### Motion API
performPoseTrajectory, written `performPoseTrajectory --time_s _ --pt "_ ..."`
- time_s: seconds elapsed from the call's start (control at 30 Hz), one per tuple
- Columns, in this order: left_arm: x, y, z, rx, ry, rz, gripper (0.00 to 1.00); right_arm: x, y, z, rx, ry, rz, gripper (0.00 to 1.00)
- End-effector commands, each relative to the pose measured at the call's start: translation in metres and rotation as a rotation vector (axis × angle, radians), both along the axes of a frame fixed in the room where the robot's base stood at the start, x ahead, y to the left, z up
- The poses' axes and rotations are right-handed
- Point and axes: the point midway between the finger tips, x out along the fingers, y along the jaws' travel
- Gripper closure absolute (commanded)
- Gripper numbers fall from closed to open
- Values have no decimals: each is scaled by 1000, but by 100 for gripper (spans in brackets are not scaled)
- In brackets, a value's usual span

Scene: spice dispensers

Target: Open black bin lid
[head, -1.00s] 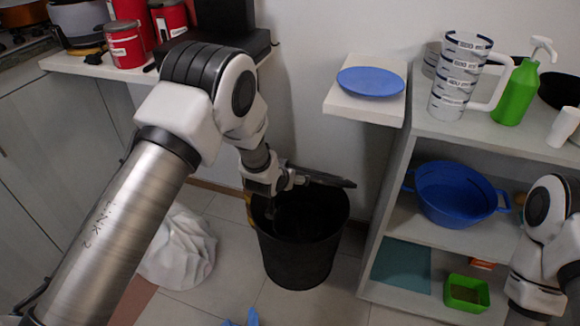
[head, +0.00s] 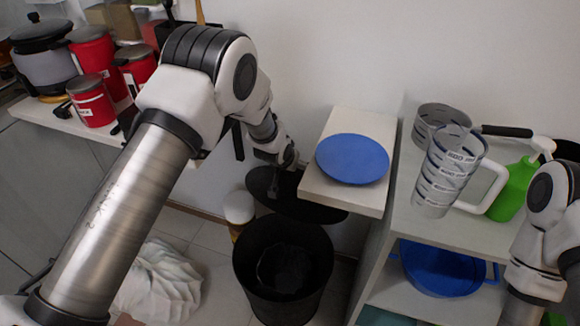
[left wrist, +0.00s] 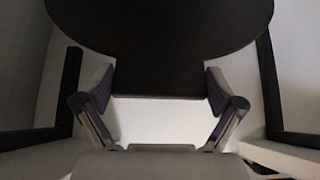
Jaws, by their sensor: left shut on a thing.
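The black bin (head: 248,274) stands on the tiled floor with its top uncovered and its dark inside showing. Its round black lid (head: 310,210) is raised behind and above the bin's far rim; I cannot tell whether it still joins the bin. My left gripper (head: 284,168) is shut on the lid's near part. In the left wrist view the lid (left wrist: 165,35) fills the top, and its narrower part runs between the fingers of my left gripper (left wrist: 162,100). My right arm shows at the right edge, but its gripper is out of view.
A white wall shelf with a blue plate (head: 352,158) is close to the right of the lid. A shelf unit (head: 450,228) stands at the right with a patterned jug (head: 447,172). A white bag (head: 158,283) lies left of the bin. Red canisters (head: 92,100) stand on the left counter.

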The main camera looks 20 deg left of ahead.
Motion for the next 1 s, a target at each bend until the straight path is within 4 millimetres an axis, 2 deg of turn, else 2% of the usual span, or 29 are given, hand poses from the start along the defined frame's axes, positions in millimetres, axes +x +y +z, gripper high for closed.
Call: performPoseTrajectory --time_s 0.4,0.43,0.77,0.87,1.0 --pt "3 0 3 0 -8 -1 69 0 0 1 0 0 0 60" --pt "3 0 3 0 -8 -1 0 0 0 1 0 0 0 60" --pt "1 0 3 0 -4 -1 0 0 0 1 0 0 0 60" --pt "-3 0 10 1 -4 -2 0 0 0 1 0 0 0 60" --pt "-19 1 33 2 -6 -2 0 0 0 1 0 0 0 60"
